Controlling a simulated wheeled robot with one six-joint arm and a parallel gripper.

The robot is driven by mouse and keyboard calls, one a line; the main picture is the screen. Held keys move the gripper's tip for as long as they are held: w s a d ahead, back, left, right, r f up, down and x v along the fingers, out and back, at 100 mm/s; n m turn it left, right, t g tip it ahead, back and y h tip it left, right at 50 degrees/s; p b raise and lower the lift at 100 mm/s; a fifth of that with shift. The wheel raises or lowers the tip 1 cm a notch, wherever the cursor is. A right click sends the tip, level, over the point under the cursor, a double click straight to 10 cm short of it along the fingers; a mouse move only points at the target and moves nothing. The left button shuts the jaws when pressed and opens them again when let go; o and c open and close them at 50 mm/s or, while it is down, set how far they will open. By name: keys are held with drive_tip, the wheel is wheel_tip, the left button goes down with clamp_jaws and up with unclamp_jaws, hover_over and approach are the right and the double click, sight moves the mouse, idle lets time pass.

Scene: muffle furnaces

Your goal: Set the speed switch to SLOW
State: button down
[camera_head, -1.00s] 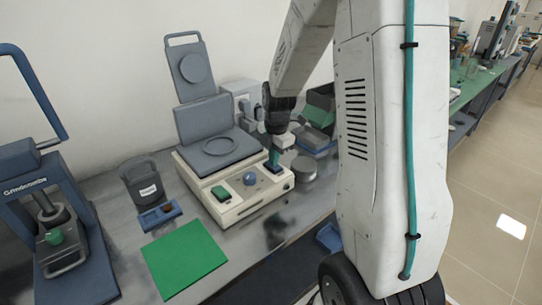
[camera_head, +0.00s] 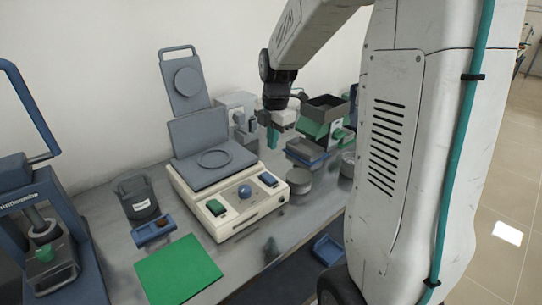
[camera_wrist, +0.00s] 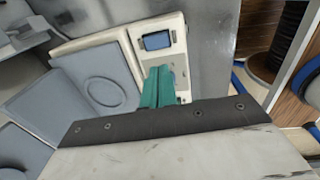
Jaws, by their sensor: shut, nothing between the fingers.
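A cream machine (camera_head: 245,228) with a grey plate and raised lid stands on the bench. Its sloped front panel carries a green rocker switch (camera_head: 215,207), a blue round knob (camera_head: 244,192) and a blue rocker switch (camera_head: 268,179) at the right end. Labels are too small to read, so I cannot confirm which is the speed switch or how the rockers are tilted. My gripper (camera_head: 272,138), with teal fingers, is shut and empty, above and apart from the blue rocker. In the wrist view, the blue rocker (camera_wrist: 157,40) shows beyond the fingers (camera_wrist: 158,88).
A green mat (camera_head: 178,270), a small blue tray (camera_head: 153,230) and a dark pot (camera_head: 138,200) lie left of the machine. A round grey tin (camera_head: 299,181) and a green-and-grey device (camera_head: 322,118) stand close on the right. A blue press (camera_head: 45,235) is far left.

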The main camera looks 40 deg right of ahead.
sight(265, 174)
drive_tip(key=shift+s+r, duration=0.2)
drive_tip(key=shift+r, duration=1.1)
drive_tip(key=shift+w+t, duration=0.3)
drive_tip(key=shift+w, duration=0.4)
drive_tip(key=f, duration=0.4)
drive_tip(key=w+f, duration=0.1)
drive_tip(key=f, duration=0.4)
drive_tip(key=w+f, duration=0.1)
drive_tip(key=f, duration=0.3)
drive_tip(key=shift+f, duration=0.4)
